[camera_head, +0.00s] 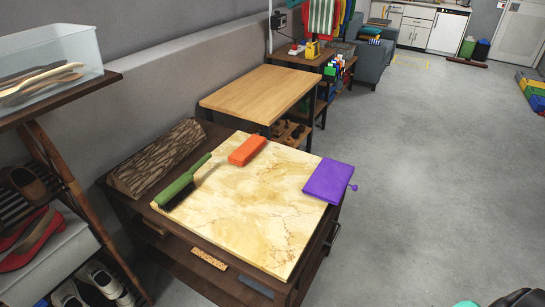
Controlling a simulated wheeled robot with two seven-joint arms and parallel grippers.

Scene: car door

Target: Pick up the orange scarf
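A small orange item (247,149) lies flat on the far edge of the marble-patterned top of a low dark table. It looks like a compact oblong block or folded bundle; I cannot tell whether it is cloth. No other clear orange scarf shows, though a few coloured garments (325,15) hang at the top of the view. Neither of my grippers can be made out in the head view, and nothing touches the orange item.
A shoe rack (45,215) is at left, a wooden table (262,93) beyond.

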